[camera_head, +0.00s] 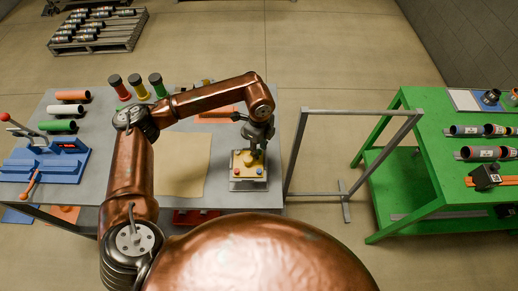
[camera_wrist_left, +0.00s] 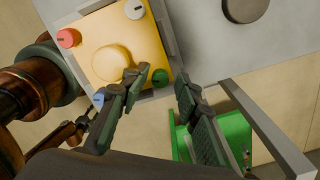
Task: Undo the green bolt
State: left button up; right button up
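A yellow block (camera_head: 248,158) with a domed middle sits in a grey holder at the right end of the grey table; the wrist view shows its face (camera_wrist_left: 98,42). The green bolt (camera_wrist_left: 160,77) is at one corner of that face. The red bolt (camera_wrist_left: 69,38), white bolt (camera_wrist_left: 135,9) and blue bolt (camera_wrist_left: 98,98) are at the other corners. My left gripper (camera_head: 257,149) is over the block, fingers open (camera_wrist_left: 163,72). The green bolt lies between the fingertips in the picture; one finger is close to it, the other stands apart. I cannot tell whether either touches. My right gripper is not in view.
The grey table (camera_head: 98,98) also bears a blue vise-like fixture (camera_head: 45,163), coloured cylinders (camera_head: 137,86) and a tan sheet (camera_head: 183,165). A grey metal frame (camera_head: 350,111) stands just right of the table. A green workbench (camera_head: 425,155) is beyond it.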

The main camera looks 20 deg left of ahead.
pick_arm(q)
jog(key=shift+r, duration=4.05)
jog(key=shift+r, duration=0.1)
